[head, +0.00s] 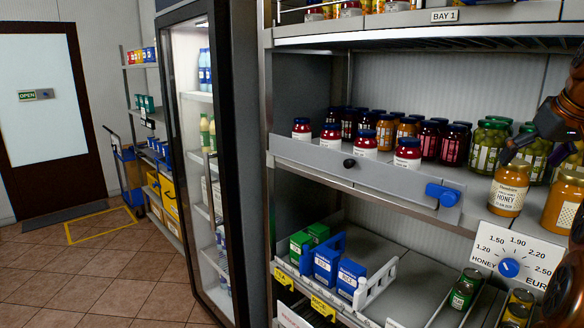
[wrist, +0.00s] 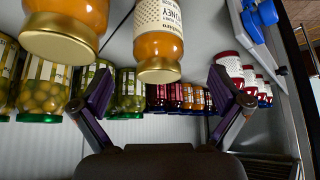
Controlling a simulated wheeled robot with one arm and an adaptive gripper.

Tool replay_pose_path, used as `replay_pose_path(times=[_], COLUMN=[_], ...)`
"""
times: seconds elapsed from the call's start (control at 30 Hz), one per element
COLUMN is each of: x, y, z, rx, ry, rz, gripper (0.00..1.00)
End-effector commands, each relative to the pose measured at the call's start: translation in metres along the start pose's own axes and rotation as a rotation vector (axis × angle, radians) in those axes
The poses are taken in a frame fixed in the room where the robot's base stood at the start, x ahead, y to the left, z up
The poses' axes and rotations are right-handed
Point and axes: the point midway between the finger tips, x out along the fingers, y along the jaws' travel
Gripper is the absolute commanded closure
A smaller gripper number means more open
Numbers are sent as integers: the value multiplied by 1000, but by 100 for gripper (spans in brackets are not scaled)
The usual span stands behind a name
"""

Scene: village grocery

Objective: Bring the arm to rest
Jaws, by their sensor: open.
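My gripper (wrist: 165,92) is open in the wrist view, its two dark fingers spread with nothing held between them. In the head view my gripper (head: 541,137) is at the right edge, in front of the jar shelf, with one finger tip close to a honey jar's lid. That honey jar (head: 508,187) stands upright at the shelf front; it also shows in the wrist view (wrist: 158,38), which looks upside down. I cannot tell from the head view whether finger and lid touch.
Another orange jar (head: 562,205) and green olive jars (head: 488,147) stand close by. A price dial (head: 509,267) hangs below the shelf. Open tiled floor (head: 110,280) lies at left, beside a fridge (head: 205,160).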

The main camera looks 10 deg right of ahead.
Motion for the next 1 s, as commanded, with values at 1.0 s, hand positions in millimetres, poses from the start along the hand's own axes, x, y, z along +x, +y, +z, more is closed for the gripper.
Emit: replay_pose_path(times=[1.0], x=[46], y=[-224], z=[127], rx=[-40], ry=[-350], rz=[-154], gripper=[1])
